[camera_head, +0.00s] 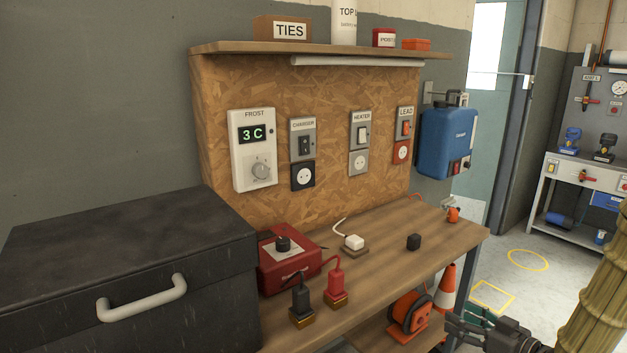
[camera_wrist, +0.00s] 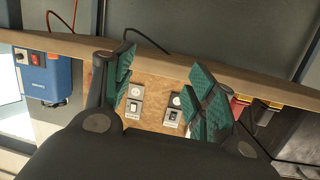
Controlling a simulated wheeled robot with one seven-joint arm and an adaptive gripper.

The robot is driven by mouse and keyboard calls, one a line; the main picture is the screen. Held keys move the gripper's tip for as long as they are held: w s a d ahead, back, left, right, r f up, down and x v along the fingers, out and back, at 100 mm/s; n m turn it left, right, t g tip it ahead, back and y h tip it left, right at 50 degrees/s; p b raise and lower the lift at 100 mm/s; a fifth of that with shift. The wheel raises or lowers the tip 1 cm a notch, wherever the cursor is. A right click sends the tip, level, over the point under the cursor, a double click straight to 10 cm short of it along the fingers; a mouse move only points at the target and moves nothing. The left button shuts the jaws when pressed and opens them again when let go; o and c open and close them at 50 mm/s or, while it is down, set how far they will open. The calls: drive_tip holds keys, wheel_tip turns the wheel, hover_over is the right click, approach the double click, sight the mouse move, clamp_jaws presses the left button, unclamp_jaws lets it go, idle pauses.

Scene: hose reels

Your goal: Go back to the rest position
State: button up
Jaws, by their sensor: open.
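My gripper (camera_wrist: 160,85) is open in the wrist view, its green-padded fingers spread apart with nothing between them. In the head view my gripper (camera_head: 480,318) is low at the right, partly cut off by the lower edge, in front of the bench end. It is apart from the wooden bench (camera_head: 385,262). The task names no object to handle.
A black chest (camera_head: 130,265) fills the left. An orange reel (camera_head: 410,312) and cone (camera_head: 446,280) are low. Floor is open at right.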

drive_tip(key=s+a+f+m+g+h+p, duration=0.2)
drive_tip(key=s+a+f+g+h+p, duration=0.15)
drive_tip(key=s+f, duration=0.45)
drive_tip(key=s+a+f+m+g+h+p, duration=0.25)
drive_tip(key=s+a+f, duration=0.2)
drive_tip(key=f, duration=0.65)
drive_tip(key=s+a+f+g+p, duration=0.1)
drive_tip(key=s+f+g, duration=0.1)
drive_tip(key=s, duration=0.6)
drive_tip(key=s+a+f+g+h+p, duration=0.1)
drive_tip(key=s+a+f+g, duration=0.1)
drive_tip(key=s, duration=0.6)
drive_tip(key=s+a+f+g, duration=0.2)
drive_tip(key=s+g, duration=0.1)
drive_tip(key=s, duration=0.5)
drive_tip(key=shift+s+f+m+g+h+p, duration=0.15)
drive_tip(key=shift+m+g+h+p, duration=0.15)
drive_tip(key=shift+m+h+p, duration=0.15)
